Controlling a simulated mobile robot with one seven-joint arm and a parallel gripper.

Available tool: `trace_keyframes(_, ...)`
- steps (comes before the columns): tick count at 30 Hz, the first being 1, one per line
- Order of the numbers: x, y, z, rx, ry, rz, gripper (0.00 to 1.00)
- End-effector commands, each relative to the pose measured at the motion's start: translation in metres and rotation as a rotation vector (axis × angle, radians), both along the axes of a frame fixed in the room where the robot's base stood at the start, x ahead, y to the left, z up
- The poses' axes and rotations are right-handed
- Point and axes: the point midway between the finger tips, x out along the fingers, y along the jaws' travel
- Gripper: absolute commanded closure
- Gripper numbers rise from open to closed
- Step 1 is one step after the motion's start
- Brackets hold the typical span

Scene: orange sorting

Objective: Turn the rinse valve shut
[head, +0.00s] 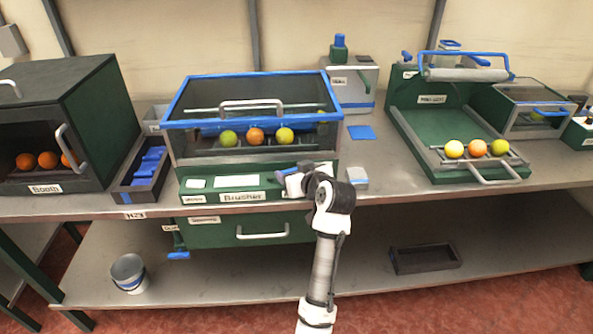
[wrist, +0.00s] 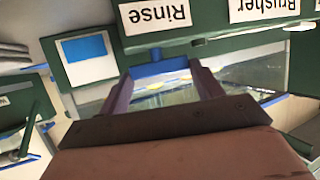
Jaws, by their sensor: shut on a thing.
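The rinse valve has a blue handle (wrist: 158,69) just beside the Rinse label (wrist: 158,14), which reads upside down in the wrist view. My gripper (wrist: 160,78) is shut on this handle, one finger at each end of it. In the head view my gripper (head: 292,184) is at the right end of the green front panel of the brusher (head: 240,196). There my wrist hides most of the valve, and I cannot tell its turn angle.
The brusher's glass lid (head: 250,98) with a blue frame is above my gripper, with several fruits behind it. A small grey box (head: 357,177) is close to the right of my wrist. Another blue handle (head: 179,255) hangs below the bench at the left.

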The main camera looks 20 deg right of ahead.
Motion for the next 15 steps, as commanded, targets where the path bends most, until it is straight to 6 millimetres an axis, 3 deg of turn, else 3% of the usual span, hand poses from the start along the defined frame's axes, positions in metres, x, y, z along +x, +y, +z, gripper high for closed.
trace_keyframes(15,0.0009,0.0086,0.0019,0.001,0.000,-0.307,0.57)
